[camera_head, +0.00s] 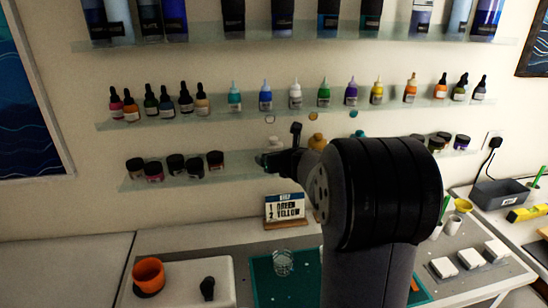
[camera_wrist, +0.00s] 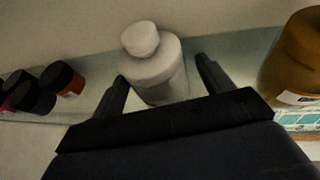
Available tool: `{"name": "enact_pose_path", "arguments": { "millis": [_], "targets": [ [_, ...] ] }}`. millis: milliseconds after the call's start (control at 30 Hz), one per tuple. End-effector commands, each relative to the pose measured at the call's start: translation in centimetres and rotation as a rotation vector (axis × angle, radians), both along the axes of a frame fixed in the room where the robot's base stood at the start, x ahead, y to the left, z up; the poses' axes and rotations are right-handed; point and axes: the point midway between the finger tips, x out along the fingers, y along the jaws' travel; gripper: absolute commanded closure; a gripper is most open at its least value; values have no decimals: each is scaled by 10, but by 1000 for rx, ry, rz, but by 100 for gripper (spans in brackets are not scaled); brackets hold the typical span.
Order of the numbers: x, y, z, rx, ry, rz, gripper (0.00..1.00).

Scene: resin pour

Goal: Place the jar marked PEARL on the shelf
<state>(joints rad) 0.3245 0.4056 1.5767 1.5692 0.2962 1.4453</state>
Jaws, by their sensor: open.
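A white jar (camera_wrist: 154,72) with a rounded white lid stands upright on the glass shelf (camera_wrist: 92,68) in the wrist view. No PEARL marking is readable on it. My gripper (camera_wrist: 162,75) is open, with one finger on each side of the jar and a gap visible beside it. In the head view my gripper (camera_head: 284,152) is at the lowest shelf (camera_head: 240,172). The pale top of the white jar (camera_head: 275,142) shows there, and the rest is mostly hidden behind the gripper.
Several dark-lidded jars (camera_head: 176,165) stand left on the same shelf. A large amber-brown jar (camera_wrist: 298,62) is close on the right in the wrist view. Dropper bottles (camera_head: 265,97) line the shelf above. A calendar sign (camera_head: 285,208) and a clear cup (camera_head: 283,262) are below.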

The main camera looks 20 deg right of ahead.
Motion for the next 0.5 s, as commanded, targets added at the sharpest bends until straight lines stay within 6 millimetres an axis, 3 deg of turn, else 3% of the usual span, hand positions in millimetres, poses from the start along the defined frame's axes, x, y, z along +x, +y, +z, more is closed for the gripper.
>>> {"name": "enact_pose_path", "arguments": {
  "millis": [500],
  "targets": [
    [-85, 0, 37, -1, -3, -3, 25]
  ]
}}
